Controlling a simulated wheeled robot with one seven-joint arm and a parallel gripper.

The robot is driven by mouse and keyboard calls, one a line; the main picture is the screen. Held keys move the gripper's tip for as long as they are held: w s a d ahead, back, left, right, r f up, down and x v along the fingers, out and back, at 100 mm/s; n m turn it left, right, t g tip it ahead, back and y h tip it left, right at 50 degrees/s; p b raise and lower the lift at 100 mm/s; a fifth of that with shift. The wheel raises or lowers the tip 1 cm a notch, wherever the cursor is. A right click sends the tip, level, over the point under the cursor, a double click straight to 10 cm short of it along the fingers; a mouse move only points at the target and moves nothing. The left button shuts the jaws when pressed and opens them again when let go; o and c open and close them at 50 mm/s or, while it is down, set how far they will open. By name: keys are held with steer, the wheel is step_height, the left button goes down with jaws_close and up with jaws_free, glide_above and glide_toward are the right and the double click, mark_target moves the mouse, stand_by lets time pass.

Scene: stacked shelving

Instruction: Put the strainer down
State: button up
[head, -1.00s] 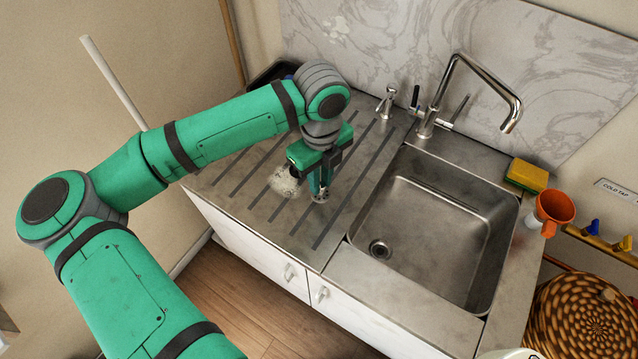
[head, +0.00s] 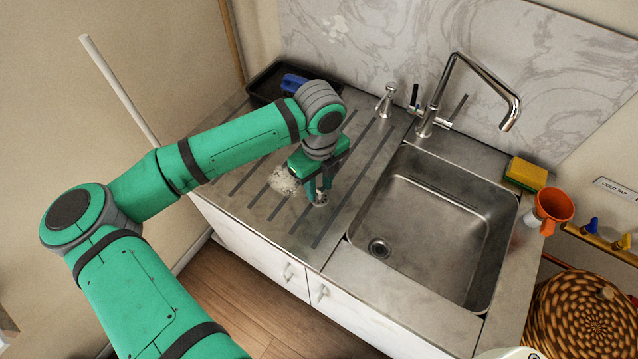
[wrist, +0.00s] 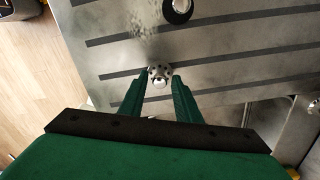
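The strainer (head: 320,199) is a small round metal piece with holes and a knob. It rests on the grooved steel drainboard (head: 262,212), left of the sink. My gripper (head: 318,192) points down just over it.
The sink (head: 432,225) with its tap (head: 470,85) lies to the right. A black tray (head: 262,88) with a blue item is at the back left. A dark ring-shaped object (wrist: 178,10) shows beyond the strainer.

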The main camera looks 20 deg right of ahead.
mark_target(319, 189)
stand_by(0.3)
step_height(319, 189, up, 12)
steer(key=shift+r, duration=0.15)
stand_by(0.4)
stand_by(0.5)
